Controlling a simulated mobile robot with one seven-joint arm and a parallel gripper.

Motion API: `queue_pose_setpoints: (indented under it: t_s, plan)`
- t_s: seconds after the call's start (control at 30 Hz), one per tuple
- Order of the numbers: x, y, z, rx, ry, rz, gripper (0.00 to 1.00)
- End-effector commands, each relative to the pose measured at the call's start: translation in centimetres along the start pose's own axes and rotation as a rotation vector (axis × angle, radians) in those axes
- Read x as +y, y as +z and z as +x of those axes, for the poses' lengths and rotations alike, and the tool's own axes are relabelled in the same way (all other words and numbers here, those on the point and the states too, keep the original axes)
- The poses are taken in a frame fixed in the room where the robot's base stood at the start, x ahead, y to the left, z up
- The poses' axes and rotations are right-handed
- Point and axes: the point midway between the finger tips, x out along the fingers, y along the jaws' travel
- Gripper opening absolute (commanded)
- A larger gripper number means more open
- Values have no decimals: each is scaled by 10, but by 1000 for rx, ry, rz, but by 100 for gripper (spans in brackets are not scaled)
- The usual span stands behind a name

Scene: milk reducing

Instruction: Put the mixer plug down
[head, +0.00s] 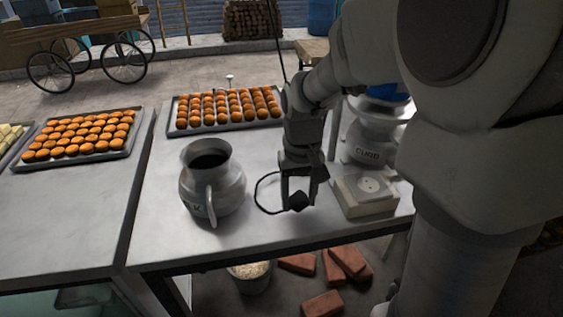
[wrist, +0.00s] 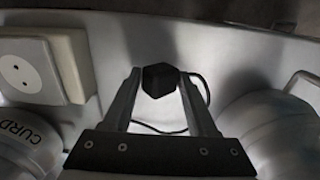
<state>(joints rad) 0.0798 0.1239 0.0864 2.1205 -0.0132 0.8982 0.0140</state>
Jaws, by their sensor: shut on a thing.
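The mixer plug (head: 298,201) is a small black block with a black cord. My gripper (head: 300,198) is shut on it, with the fingers pointing down over the metal table between the jug and the socket box. In the wrist view the plug (wrist: 160,80) sits between the two fingertips of my gripper (wrist: 160,82), and its cord (wrist: 160,130) loops below and to the right. In the head view the cord (head: 258,190) loops out left of my gripper. I cannot tell whether the plug touches the table.
A metal jug (head: 212,180) stands left of my gripper. A socket box (head: 365,194) and a container marked CURD (head: 370,145) stand to the right. A tray of round sweets (head: 173,128) lies at the back. The table's front edge (head: 270,250) is near.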

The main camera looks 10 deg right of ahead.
Motion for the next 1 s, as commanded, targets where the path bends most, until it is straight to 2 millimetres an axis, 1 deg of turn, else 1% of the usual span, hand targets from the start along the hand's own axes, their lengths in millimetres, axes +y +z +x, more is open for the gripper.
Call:
queue_pose_setpoints:
  t_s: [0.23,0.6,0.73,0.77,0.8,0.9,1.0]
  plan:
    - [0,0,1,1,0,0,0]
    - [0,0,12,0,0,0,0]
    - [0,0,12,1,0,0,0]
    - [0,0,12,0,0,0,64]
    - [0,0,12,0,0,0,71]
    - [0,0,12,0,0,0,88]
    - [0,0,12,0,0,0,88]
